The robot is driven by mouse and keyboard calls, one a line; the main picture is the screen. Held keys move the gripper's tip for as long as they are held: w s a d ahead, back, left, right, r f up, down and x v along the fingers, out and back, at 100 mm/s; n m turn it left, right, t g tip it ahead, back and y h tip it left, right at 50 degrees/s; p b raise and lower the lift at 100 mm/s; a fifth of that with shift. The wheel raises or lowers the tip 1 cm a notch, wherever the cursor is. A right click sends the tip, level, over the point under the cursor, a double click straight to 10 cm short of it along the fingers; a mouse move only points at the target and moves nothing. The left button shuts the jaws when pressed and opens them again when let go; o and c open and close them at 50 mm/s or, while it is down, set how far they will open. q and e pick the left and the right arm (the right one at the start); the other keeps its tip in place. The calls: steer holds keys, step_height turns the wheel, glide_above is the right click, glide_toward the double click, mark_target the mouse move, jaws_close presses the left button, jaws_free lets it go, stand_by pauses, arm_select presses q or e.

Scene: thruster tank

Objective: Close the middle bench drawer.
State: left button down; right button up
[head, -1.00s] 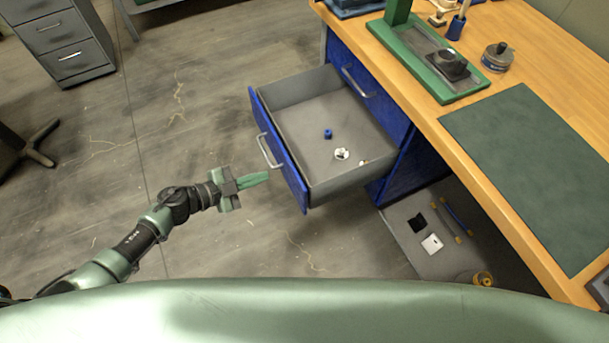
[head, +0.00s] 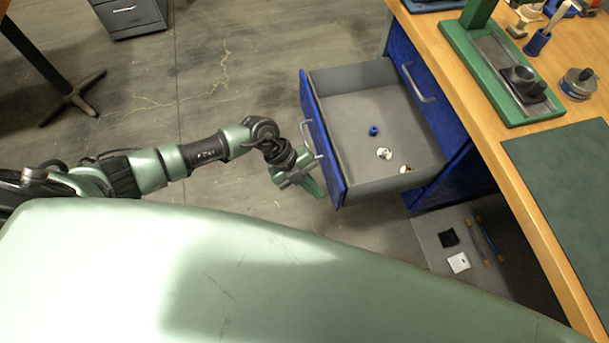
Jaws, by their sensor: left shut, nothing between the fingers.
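The middle bench drawer (head: 325,145) is pulled out from the blue bench unit, with its grey inside showing. Its blue front faces left and carries a grey bar handle (head: 308,138). A small blue part (head: 373,130) and two small whitish parts lie inside it. My left gripper (head: 314,188) is shut and empty, just in front of the drawer's blue front, below the handle in the picture. Whether the fingers touch the front cannot be told. My right gripper is not in view.
The wooden bench top (head: 468,80) holds a green stand (head: 500,75), a round tin (head: 578,83) and a dark green mat (head: 565,165). A closed blue front with a handle (head: 418,84) is above the drawer. A grey cabinet (head: 130,18) stands far left.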

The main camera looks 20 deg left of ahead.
mark_target(340, 196)
arm_select(q)
steer(key=w+d, duration=0.2)
steer(key=d, duration=0.1)
steer(key=shift+w+d, duration=0.15)
steer(key=shift+d, duration=0.05)
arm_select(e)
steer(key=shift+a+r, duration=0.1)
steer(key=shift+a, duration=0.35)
arm_select(q)
steer(key=shift+w+d, duration=0.1)
